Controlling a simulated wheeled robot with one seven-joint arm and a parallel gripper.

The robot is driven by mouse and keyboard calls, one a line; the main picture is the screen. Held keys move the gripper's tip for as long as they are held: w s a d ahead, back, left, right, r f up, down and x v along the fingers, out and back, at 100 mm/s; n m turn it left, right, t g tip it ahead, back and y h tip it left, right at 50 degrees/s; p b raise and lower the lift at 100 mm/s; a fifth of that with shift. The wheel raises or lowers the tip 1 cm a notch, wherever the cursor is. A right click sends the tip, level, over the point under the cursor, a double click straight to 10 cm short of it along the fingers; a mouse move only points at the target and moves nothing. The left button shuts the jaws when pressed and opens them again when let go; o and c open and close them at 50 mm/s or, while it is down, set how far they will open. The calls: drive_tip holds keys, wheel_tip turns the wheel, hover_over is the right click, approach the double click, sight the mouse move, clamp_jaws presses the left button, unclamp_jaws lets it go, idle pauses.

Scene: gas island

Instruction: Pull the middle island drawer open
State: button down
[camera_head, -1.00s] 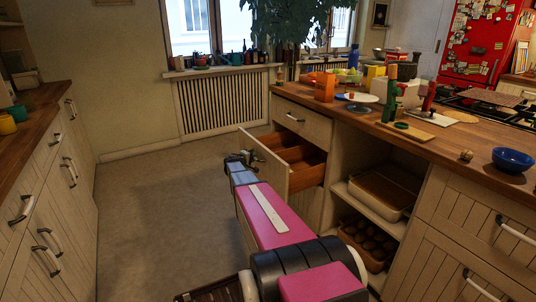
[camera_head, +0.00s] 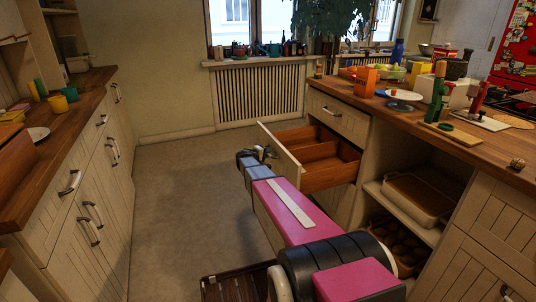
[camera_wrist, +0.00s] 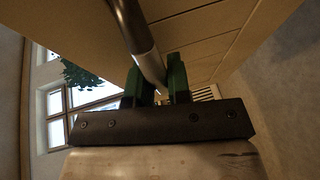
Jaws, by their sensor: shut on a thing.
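The middle island drawer (camera_head: 330,178) stands pulled well out of the island, below a closed top drawer (camera_head: 338,118). Its wooden inside with dividers shows, and it looks empty. Its pale front panel (camera_head: 280,146) faces my gripper (camera_head: 258,152). In the wrist view, the green fingers of my gripper (camera_wrist: 154,84) are on either side of the metal bar handle (camera_wrist: 143,55) and shut on it. In the head view the handle is small and mostly hidden by my gripper.
An open shelf with a tray (camera_head: 418,200) is beside the drawer, to its right. The island worktop (camera_head: 420,130) holds several items. A counter (camera_head: 40,190) with drawers runs along the left. The floor (camera_head: 185,195) between is clear.

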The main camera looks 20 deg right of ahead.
drive_tip(key=c, duration=1.1)
unclamp_jaws()
drive_tip(key=shift+a, duration=0.1)
drive_tip(key=v, duration=1)
drive_tip(key=shift+s+a, duration=0.25)
drive_tip(key=shift+s, duration=0.1)
drive_tip(key=s+f+m+g+y, duration=0.2)
drive_tip(key=s+g+y, duration=0.1)
drive_tip(key=s, duration=0.7)
drive_tip(key=s+f+m+g+y, duration=0.1)
drive_tip(key=s+f+g+y, duration=0.15)
drive_tip(key=s, duration=0.65)
drive_tip(key=s+a+y, duration=0.3)
drive_tip(key=s, duration=0.2)
drive_tip(key=s+a+m+g+y, duration=0.1)
drive_tip(key=s+a+y, duration=0.1)
drive_tip(key=s, duration=0.3)
drive_tip(key=s+a+y, duration=0.3)
drive_tip(key=s+a, duration=0.1)
drive_tip(key=s, duration=0.1)
drive_tip(key=shift+f+m+g+y, duration=0.25)
drive_tip(key=shift+m+g+y, duration=0.05)
drive_tip(key=shift+g+y, duration=0.05)
